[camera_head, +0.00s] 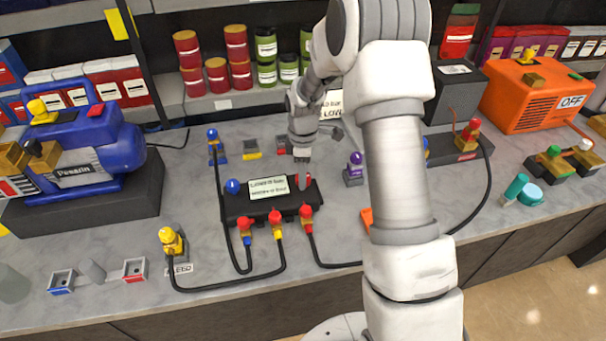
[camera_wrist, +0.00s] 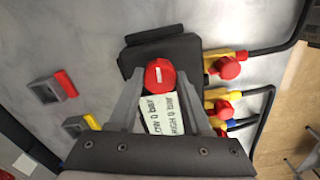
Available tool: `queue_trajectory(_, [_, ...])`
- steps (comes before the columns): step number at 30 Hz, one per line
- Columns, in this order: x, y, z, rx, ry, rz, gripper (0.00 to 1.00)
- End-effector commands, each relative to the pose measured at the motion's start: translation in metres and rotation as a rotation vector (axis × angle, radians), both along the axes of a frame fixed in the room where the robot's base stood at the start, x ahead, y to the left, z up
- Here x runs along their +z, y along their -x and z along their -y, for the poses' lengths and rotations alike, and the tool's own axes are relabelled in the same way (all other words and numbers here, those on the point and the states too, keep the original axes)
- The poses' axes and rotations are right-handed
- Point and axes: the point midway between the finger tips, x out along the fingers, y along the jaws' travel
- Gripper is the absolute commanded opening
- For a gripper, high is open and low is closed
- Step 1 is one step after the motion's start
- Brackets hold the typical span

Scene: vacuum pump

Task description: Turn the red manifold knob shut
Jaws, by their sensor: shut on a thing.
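The black manifold block (camera_head: 240,207) sits on the counter with a white label (camera_head: 269,188) on top. Its blue knob (camera_head: 233,186) is at the left end. Its red manifold knob (camera_head: 308,181) is at the right end. In the wrist view the red knob (camera_wrist: 160,73) shows a white bar on its face. My gripper (camera_head: 302,178) reaches down over that end from behind. In the wrist view my gripper (camera_wrist: 161,88) has one finger on either side of the red knob, closed on it. The label (camera_wrist: 160,113) lies between the fingers, and the blue knob is hidden there.
Several red-capped hose fittings (camera_head: 275,217) line the manifold's front, with black hoses running out. A blue pump (camera_head: 90,150) stands at left, an orange machine (camera_head: 535,95) at right. A purple fitting (camera_head: 355,168) stands near my arm. The front counter has free room.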

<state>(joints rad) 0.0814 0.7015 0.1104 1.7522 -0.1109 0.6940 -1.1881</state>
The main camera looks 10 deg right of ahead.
Motion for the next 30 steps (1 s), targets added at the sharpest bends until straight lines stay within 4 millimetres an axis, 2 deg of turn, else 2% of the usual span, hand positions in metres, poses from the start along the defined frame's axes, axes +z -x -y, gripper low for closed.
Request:
queue_trajectory(8, [-0.0014, -0.0001, 0.0003, -0.200, 0.001, 0.001, 0.00])
queue_trajectory(30, [-0.0003, -0.0001, -0.0003, -0.903, 0.001, 0.002, 0.00])
